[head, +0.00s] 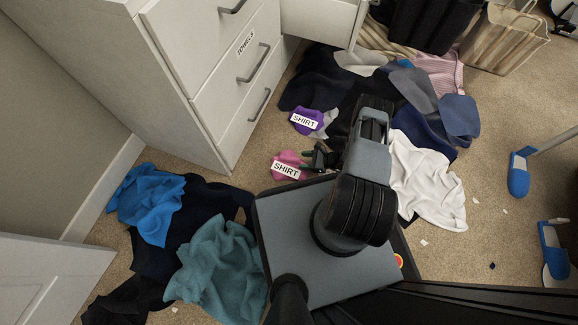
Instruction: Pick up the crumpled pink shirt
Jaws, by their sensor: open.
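The crumpled pink shirt (293,159) lies on the carpet near the front edge of my base. It is a small bunched pink cloth with a white "SHIRT" label. My gripper (308,160) is low, just to the right of the pink shirt, and is open. The fingers are dark and small in view. Whether they touch the cloth cannot be told. A purple cloth (314,115), also labelled "SHIRT", lies just beyond it.
A white drawer cabinet (205,75) labelled "TOWELS" stands at left. Blue (150,200) and teal (218,260) cloths lie at lower left. A white cloth (425,185) and dark clothes (312,80) lie right and beyond. A striped bag (503,40) stands at upper right. Open carpet (490,130) lies right.

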